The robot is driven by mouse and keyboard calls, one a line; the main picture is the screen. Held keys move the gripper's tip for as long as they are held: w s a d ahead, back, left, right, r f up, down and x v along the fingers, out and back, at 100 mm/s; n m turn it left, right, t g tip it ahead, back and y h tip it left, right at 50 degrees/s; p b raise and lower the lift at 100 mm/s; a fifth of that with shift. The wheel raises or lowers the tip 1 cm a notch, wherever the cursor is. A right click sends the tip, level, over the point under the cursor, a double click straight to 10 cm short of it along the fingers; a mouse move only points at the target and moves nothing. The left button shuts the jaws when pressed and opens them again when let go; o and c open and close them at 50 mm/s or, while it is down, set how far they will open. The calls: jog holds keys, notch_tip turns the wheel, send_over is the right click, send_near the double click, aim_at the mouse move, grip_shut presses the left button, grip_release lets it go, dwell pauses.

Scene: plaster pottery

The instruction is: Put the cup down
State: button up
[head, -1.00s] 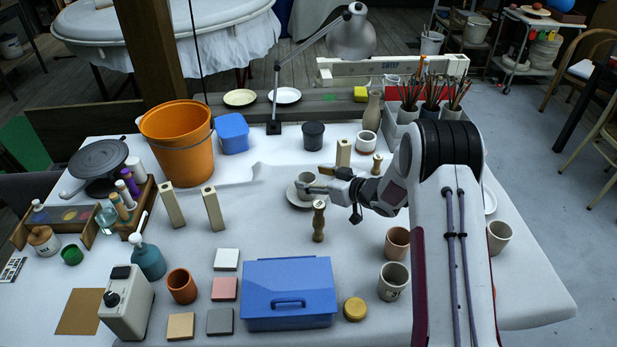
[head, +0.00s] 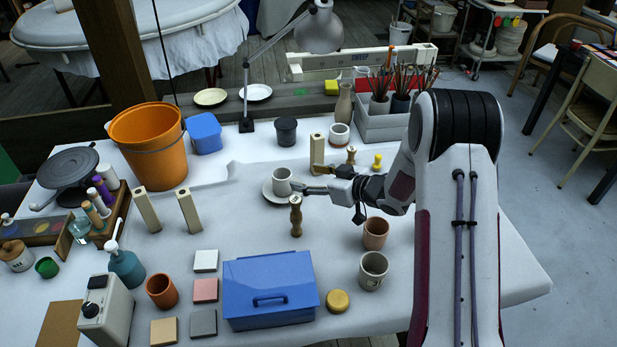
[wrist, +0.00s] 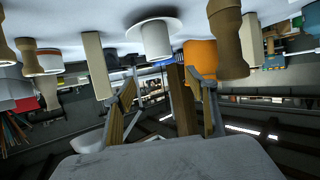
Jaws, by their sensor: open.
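The cup (head: 282,181), small and pale grey, stands upright on a round saucer (head: 268,197) near the middle of the table. My gripper (head: 308,181) is just right of the cup, low over the table, with its jaws apart and nothing held. In the wrist view, which is upside down, the cup (wrist: 156,40) hangs against its saucer (wrist: 174,24) beyond my spread fingers (wrist: 168,85). A gap shows between the fingertips and the cup.
A turned wooden piece (head: 296,216) stands close in front of my gripper, and a pale block (head: 316,153) stands behind it. A terracotta cup (head: 375,233) and a grey cup (head: 373,270) stand at the right. A blue box (head: 270,285) is in front. Clear cloth lies left of the saucer.

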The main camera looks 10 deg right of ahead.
jog(key=shift+r, duration=0.1)
dwell(0.5)
jog(key=s+d+r+m+t+h, duration=0.1)
jog(key=d+r+h, duration=0.2)
jog(key=r, duration=0.3)
jog(key=d+r+m+h, duration=0.1)
jog(key=d+r+h, duration=0.25)
jog(key=r, duration=0.25)
jog(key=s+d+r+m+h, duration=0.3)
jog(key=s+d+r, duration=0.1)
jog(key=s+r, duration=0.5)
jog(key=s+a+m+g, duration=0.1)
jog(key=s+a+g, duration=0.2)
jog(key=s, duration=1.3)
jog(key=s+a+m+g+y, duration=0.1)
jog(key=s+a+g, duration=0.1)
jog(key=s, duration=1.5)
jog(key=shift+s+a+f+m+g, duration=0.3)
jog(key=shift+a+m+g, duration=0.1)
jog(key=shift+a, duration=0.1)
